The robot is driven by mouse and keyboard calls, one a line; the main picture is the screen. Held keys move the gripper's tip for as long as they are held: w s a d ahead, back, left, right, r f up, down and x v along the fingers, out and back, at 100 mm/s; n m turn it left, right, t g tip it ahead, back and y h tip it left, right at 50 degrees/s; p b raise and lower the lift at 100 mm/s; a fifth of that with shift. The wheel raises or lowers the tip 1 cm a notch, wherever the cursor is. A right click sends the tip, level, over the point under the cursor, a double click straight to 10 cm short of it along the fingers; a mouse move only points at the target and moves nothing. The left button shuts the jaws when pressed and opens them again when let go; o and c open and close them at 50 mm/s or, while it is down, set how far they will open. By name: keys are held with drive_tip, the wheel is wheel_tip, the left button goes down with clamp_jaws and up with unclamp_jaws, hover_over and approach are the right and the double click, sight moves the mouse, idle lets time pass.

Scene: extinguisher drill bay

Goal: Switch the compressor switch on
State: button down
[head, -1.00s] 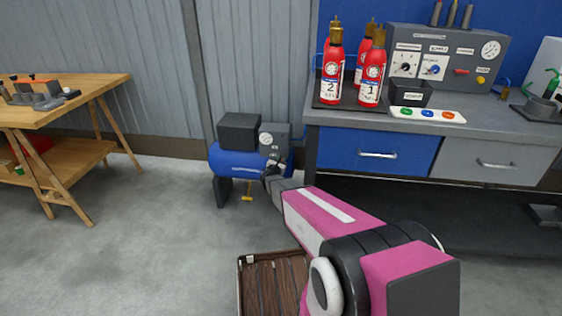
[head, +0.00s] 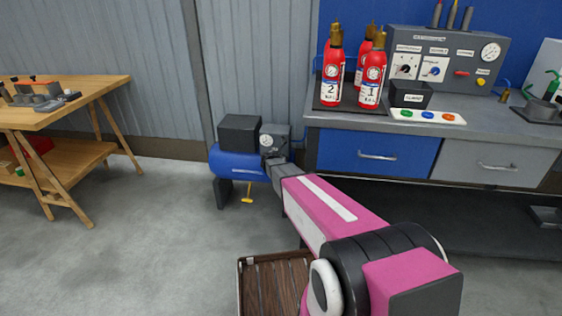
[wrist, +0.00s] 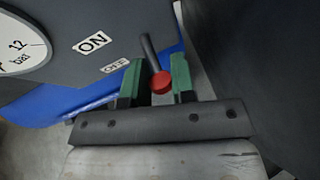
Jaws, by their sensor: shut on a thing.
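The blue compressor (head: 238,165) stands on the floor, left of the workbench, with a grey control box (head: 274,134) and round gauge on top. In the wrist view, its panel (wrist: 100,22) carries an ON label and a smaller OFF label. The compressor switch (wrist: 160,82) is a dark lever with a red knob, its knob beside the OFF label's side of the panel. My gripper (wrist: 156,80) has green-padded fingers on both sides of the lever and is shut on it. In the head view, my gripper is at the panel's front, its fingertips hard to make out.
The grey workbench (head: 480,130) to the right holds red extinguishers (head: 333,72), a control panel and colored buttons. A wooden table (head: 75,95) stands at the left. A brown slatted tray (head: 262,290) is at the bottom.

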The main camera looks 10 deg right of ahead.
drive_tip(key=g, duration=0.1)
drive_tip(key=r+g+y, duration=0.1)
drive_tip(key=g, duration=0.2)
drive_tip(key=shift+w+d+r+n+y, duration=0.2)
drive_tip(key=shift+r+n+y, duration=0.1)
drive_tip(key=shift+r, duration=0.1)
drive_tip(key=shift+w+r+g+y, duration=0.1)
drive_tip(key=shift+r+g+y, duration=0.2)
drive_tip(key=shift+g, duration=0.5)
drive_tip(key=c, duration=1)
unclamp_jaws()
drive_tip(key=shift+r, duration=0.1)
drive_tip(key=v, duration=1)
drive_tip(key=shift+r, duration=0.35)
